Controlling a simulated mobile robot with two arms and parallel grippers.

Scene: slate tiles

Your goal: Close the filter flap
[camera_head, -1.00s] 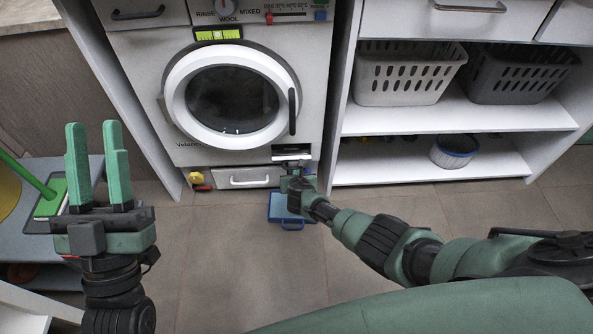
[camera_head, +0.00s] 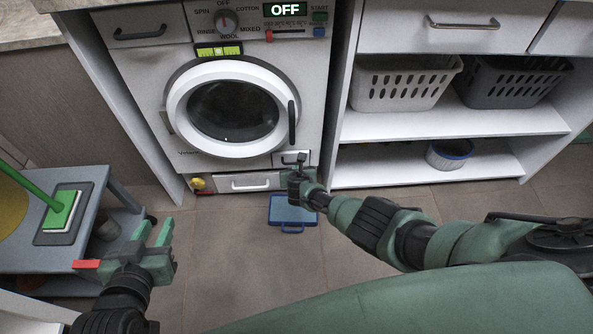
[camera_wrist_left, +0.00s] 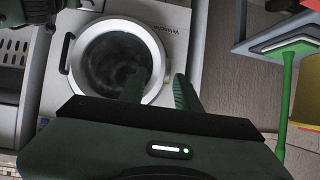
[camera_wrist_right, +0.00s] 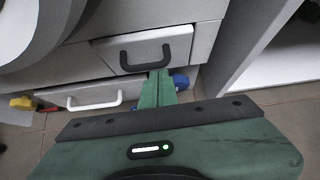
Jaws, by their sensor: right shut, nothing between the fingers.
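The filter flap (camera_head: 281,158) is a pale panel with a dark handle at the lower right of the washing machine (camera_head: 150,90). It stands upright or nearly so, and no dark slot shows above it. The right wrist view shows the flap (camera_wrist_right: 180,45) close up; I cannot tell whether it sits fully flush. My right gripper (camera_head: 297,170) is shut and empty, its fingertips at the flap's lower edge just below the handle; it also shows in the right wrist view (camera_wrist_right: 158,75). My left gripper (camera_head: 152,230) is open and empty, away from the machine.
A white-handled drawer (camera_head: 232,183) and a yellow knob (camera_head: 198,184) are beside the flap. A blue tray (camera_head: 287,214) lies on the floor below.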

